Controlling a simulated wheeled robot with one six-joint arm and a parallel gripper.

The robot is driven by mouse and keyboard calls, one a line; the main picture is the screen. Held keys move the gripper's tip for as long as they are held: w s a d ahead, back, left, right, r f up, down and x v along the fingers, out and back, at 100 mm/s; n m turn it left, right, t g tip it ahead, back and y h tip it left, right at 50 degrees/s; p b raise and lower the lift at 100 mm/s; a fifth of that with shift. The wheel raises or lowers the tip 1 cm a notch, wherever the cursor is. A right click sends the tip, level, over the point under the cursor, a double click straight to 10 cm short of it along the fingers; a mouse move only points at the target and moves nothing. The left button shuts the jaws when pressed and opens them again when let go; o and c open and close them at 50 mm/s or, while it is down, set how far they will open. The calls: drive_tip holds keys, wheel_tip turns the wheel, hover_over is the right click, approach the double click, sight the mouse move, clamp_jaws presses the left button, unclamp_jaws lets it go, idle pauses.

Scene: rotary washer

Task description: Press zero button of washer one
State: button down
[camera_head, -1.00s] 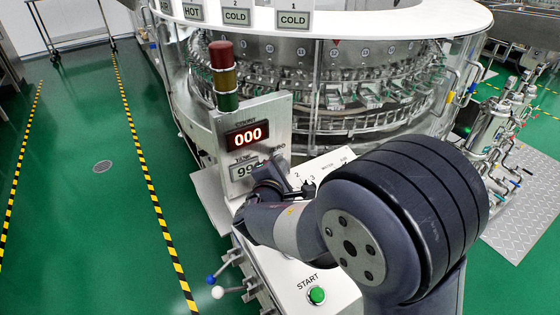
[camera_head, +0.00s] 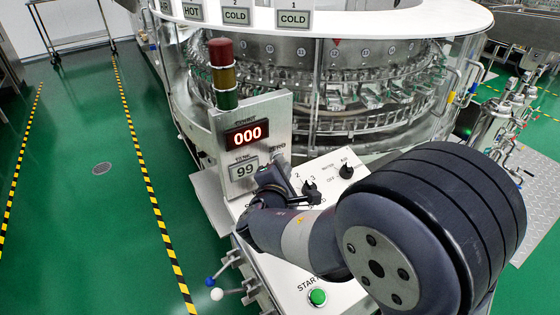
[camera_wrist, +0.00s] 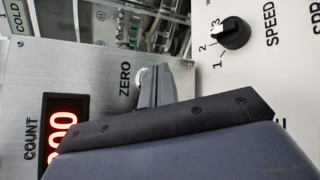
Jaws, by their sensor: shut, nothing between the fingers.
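The washer panel (camera_head: 268,112) stands upright with a red COUNT display (camera_head: 247,135) reading 000 and a grey TANK display (camera_head: 243,169) reading 99. The ZERO label shows at its right edge and in the wrist view (camera_wrist: 125,80). A small silvery round part, apparently the zero button (camera_wrist: 140,78), sits just beside this label, partly covered by my fingertips. My gripper (camera_head: 272,172) is shut and empty, close in front of the panel's lower right; it also shows in the wrist view (camera_wrist: 155,85). Whether it touches the button I cannot tell.
A white sloped console below the panel carries a speed knob (camera_head: 309,187), another black knob (camera_head: 347,170) and a green START button (camera_head: 317,297). A red-amber-green signal light (camera_head: 223,72) stands behind the panel. The round bottle carousel (camera_head: 330,80) lies behind. Green floor is free at left.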

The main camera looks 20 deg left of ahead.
drive_tip(key=s+d+b, duration=0.2)
drive_tip(key=s+d, duration=0.1)
drive_tip(key=shift+s+d, duration=0.15)
drive_tip(key=shift+d, duration=0.25)
idle(0.5)
drive_tip(key=p, duration=0.2)
drive_tip(key=w+a+p, duration=0.1)
drive_tip(key=shift+w+a+r+p, duration=0.15)
drive_tip(key=shift+a+r+p, duration=0.1)
drive_tip(key=shift+p, duration=0.15)
drive_tip(key=shift+p, duration=0.85)
drive_tip(key=shift+s+d+f+b, duration=0.15)
drive_tip(key=shift+s+d+b, duration=0.6)
drive_tip(key=shift+s+d, duration=0.3)
drive_tip(key=shift+s+d+f+b, duration=0.15)
drive_tip(key=shift+s+d+b, duration=0.65)
drive_tip(key=shift+d, duration=0.35)
